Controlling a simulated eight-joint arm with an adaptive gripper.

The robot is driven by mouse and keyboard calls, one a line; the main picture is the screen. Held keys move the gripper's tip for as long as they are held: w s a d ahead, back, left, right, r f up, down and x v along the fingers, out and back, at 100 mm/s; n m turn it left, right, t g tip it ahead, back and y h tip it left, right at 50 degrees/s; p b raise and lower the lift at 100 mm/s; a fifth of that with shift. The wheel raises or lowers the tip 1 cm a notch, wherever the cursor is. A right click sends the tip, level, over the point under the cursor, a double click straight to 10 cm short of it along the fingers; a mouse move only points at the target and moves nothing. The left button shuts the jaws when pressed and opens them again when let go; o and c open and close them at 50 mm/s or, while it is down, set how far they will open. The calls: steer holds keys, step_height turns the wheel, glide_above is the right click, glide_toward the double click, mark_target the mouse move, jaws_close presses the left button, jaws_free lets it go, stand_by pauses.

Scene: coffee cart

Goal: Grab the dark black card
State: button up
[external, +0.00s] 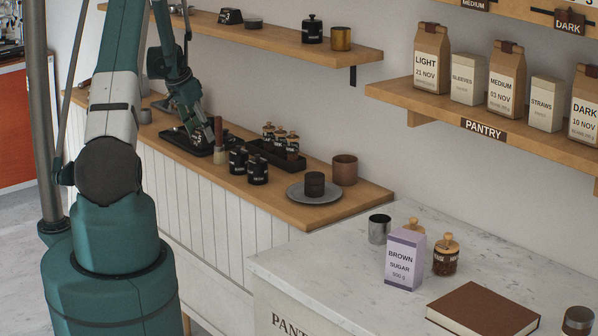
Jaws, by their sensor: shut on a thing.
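My gripper (206,140) is low over the back counter, beside a wooden-handled brush (218,134) and above a black tray (180,139). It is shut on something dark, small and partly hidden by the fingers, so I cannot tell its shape. A small black block with white marks (229,16) sits on the upper left shelf. I cannot tell which of these, if any, is the dark black card.
Several black labelled jars (257,171) stand right of my gripper, with a rack of small bottles behind. A grey plate (313,193) holds a dark cup.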

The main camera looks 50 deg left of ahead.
steer(key=shift+r+b, duration=0.4)
steer(key=shift+r, duration=3.75)
